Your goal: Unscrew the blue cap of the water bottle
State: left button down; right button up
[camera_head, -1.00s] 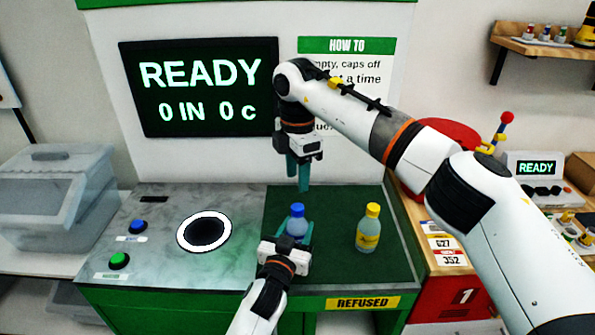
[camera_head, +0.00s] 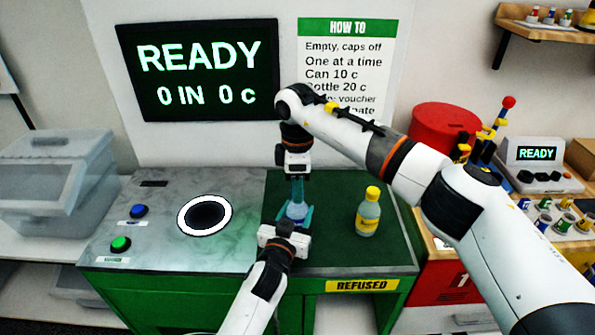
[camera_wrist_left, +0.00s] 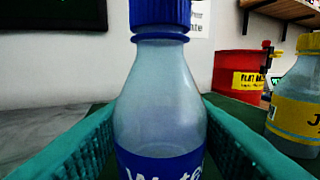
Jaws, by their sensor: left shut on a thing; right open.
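The water bottle (camera_head: 297,211) stands upright on the green mat. In the left wrist view the clear bottle (camera_wrist_left: 160,100) has a blue label, and its ribbed blue cap (camera_wrist_left: 160,11) is on the neck, cut off by the top edge. My left gripper (camera_head: 296,218) is shut on the bottle's body, one teal finger on each side. My right gripper (camera_head: 297,192) points down from above, open, with its fingers at the height of the cap. They hide the cap in the head view, and I cannot tell whether they touch it.
A yellow-capped bottle (camera_head: 368,212) stands to the right on the green mat (camera_head: 335,250). The round intake hole (camera_head: 205,215) and blue and green buttons are left. A red container (camera_head: 445,130) stands behind my right arm.

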jog(key=shift+f, duration=0.2)
grip_shut()
